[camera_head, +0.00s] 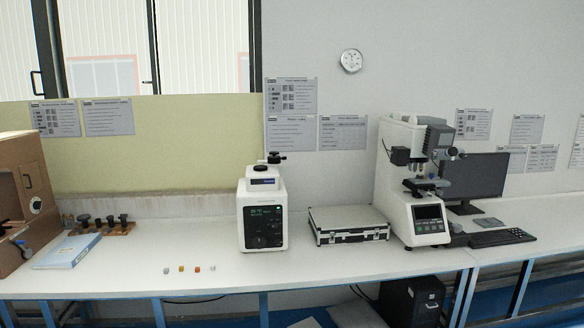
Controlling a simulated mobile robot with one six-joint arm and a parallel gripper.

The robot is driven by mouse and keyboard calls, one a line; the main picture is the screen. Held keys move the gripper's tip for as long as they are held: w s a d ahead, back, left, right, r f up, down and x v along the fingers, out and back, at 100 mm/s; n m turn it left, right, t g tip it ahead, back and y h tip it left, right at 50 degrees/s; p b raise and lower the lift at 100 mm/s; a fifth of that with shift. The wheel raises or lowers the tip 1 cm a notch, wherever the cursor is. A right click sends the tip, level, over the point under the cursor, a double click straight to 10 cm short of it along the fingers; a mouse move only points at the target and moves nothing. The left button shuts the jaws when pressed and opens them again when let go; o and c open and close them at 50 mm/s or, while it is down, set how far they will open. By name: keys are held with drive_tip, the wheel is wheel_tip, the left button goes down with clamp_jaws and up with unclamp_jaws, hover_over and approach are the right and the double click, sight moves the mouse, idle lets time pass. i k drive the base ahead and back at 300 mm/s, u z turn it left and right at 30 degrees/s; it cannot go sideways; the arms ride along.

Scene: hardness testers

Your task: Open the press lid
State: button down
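A white bench machine (262,210) stands on the middle of the white bench, with a lit green display and a round dial on its dark front panel. I take it to be the press. Its top part, which looks like the lid (262,174), sits on the body and carries a black handle (271,158). I see no clear gap under the lid, but it is small in the picture. My gripper and arm are not in view.
A silver-edged case (348,225) lies right of the machine, then a white microscope-like tester (417,180), monitor (477,178) and keyboard (502,238). Several small samples (182,268) lie at the front left. A brown cabinet (22,200) stands far left.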

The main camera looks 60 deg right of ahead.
sight(276, 159)
drive_tip(key=u, duration=0.3)
drive_tip(key=k, duration=0.55)
drive_tip(key=z, duration=1.5)
drive_tip(key=i, duration=1.3)
